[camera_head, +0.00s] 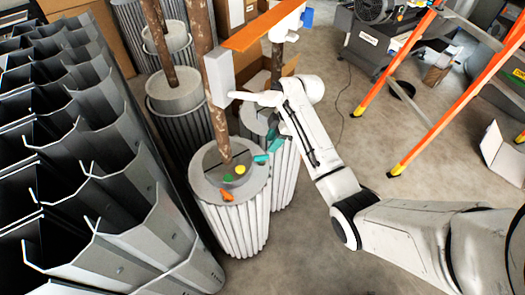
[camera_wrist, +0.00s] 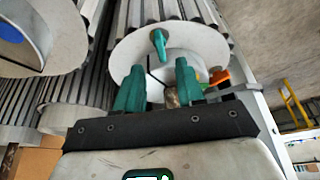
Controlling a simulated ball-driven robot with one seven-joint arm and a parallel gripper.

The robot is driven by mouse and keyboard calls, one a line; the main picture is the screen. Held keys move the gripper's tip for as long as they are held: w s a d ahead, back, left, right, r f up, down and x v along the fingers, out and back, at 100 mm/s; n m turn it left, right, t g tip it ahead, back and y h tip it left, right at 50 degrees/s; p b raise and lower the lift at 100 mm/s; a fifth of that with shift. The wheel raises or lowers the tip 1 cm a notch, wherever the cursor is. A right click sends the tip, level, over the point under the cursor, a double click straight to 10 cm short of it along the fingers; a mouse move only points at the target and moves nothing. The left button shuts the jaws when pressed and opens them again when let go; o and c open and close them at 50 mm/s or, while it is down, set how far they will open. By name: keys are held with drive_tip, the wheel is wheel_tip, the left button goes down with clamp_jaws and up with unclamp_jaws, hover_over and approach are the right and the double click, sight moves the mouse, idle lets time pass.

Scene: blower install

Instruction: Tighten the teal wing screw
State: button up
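The teal wing screw (camera_wrist: 159,42) stands on the pale round face of a ribbed drum (camera_wrist: 130,48) in the wrist view. In the head view a small teal piece at the drum's right rim (camera_head: 261,158) looks like the same screw. My gripper (camera_wrist: 159,78) has two teal fingers spread apart, with nothing clearly held between them. The screw shows beyond the fingertips, roughly in line with the gap, and appears apart from them. In the head view my gripper (camera_head: 268,142) is beside the drum's right edge, partly hard to separate from the screw.
The drum top also carries a yellow piece (camera_head: 240,169), a green piece (camera_head: 228,177) and an orange piece (camera_head: 226,195). A brown post (camera_head: 218,125) rises there. Grey metal channels (camera_head: 120,215) crowd the left.

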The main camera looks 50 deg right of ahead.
sight(263, 156)
drive_tip(key=x, duration=0.7)
drive_tip(key=shift+f, duration=0.25)
clamp_jaws()
